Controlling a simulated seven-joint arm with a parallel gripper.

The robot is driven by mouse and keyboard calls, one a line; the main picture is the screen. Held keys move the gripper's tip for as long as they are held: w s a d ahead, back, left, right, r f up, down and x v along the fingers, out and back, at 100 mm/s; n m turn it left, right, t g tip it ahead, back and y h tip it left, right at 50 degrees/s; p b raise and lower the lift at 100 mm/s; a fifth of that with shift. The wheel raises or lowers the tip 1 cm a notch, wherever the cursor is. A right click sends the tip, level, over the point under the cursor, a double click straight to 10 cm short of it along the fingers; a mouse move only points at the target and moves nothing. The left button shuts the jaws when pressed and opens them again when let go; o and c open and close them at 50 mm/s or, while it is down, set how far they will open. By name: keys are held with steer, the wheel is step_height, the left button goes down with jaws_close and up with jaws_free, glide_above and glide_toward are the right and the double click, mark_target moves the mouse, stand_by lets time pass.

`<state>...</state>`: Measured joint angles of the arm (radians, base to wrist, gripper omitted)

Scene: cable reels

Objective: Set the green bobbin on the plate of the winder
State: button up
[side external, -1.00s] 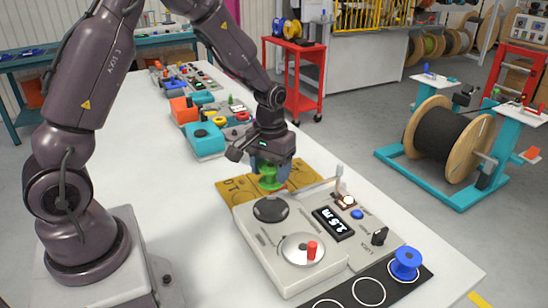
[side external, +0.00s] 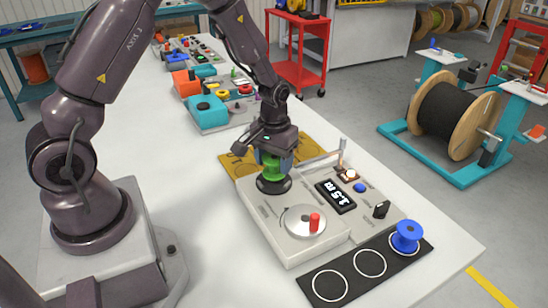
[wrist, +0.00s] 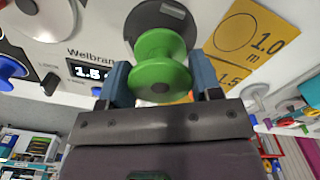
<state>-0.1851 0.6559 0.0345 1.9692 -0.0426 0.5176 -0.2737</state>
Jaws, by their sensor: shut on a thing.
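The winder (side external: 268,228) is a pale grey box with a dark round plate (side external: 273,186), a silver crank disc (side external: 302,223) with a red knob, and a display. My gripper (side external: 272,161) is shut on the green bobbin (side external: 270,170) and holds it upright over the dark plate. The bobbin's lower flange is at or just above the plate; I cannot tell if they touch. In the wrist view the green bobbin (wrist: 160,62) sits between the blue fingers, with the dark plate (wrist: 160,18) partly hidden behind it.
A yellow card (side external: 235,164) lies behind the winder. A blue bobbin (side external: 406,237) stands on a black strip (side external: 345,268) with white rings, in front of the winder; two other rings are empty. A raised metal arm (side external: 318,160) stands close to the right of my gripper.

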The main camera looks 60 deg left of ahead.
steer(key=shift+f, duration=1.05)
steer(key=o, duration=1)
steer(key=shift+r, duration=0.1)
step_height(320, 180, up, 8)
steer(key=shift+f, duration=0.1)
